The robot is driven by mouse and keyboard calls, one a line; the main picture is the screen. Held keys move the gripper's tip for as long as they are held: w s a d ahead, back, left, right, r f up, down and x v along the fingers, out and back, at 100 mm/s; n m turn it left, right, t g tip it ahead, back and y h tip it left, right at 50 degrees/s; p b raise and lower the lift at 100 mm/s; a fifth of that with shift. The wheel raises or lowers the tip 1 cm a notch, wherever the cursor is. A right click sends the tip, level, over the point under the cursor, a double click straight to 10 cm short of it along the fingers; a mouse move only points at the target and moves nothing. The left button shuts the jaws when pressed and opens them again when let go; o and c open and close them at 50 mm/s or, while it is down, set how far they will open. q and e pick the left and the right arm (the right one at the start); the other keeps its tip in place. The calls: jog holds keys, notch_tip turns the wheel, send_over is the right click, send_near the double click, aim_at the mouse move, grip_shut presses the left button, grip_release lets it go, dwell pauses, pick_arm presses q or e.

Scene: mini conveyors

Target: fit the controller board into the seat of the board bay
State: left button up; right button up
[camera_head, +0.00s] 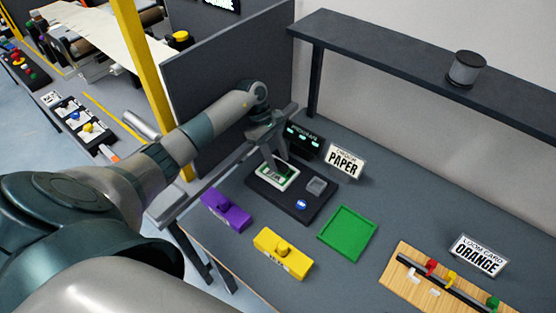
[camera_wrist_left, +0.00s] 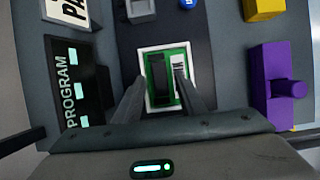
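The controller board (camera_head: 279,180) looks green, with a dark block and a white label, inside a white-rimmed seat on the dark board bay (camera_head: 318,208). In the left wrist view the board (camera_wrist_left: 161,80) appears level and square within the white rim (camera_wrist_left: 166,46); whether it is fully down cannot be told. My left gripper (camera_head: 281,162) is right above the board, pointing down. In the wrist view its two fingers (camera_wrist_left: 160,76) stand apart on either side of the dark block, with visible gaps. The fingers hide part of the board. My right gripper is not in view.
The bay also carries a grey block (camera_head: 316,185) and a blue button (camera_head: 301,204). A program display (camera_head: 304,140) and PAPER sign (camera_head: 344,161) stand behind. Purple (camera_head: 227,211) and yellow (camera_head: 283,253) blocks lie in front; an empty green tray (camera_head: 347,233) lies right.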

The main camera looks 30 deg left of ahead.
pick_arm(q)
jog(key=b+v, duration=0.3)
jog(key=v, duration=0.3)
jog(key=shift+r, duration=0.3)
jog(key=shift+a, duration=0.1)
dwell(0.4)
jog(key=shift+s+f, duration=0.1)
jog(key=shift+s, duration=0.05)
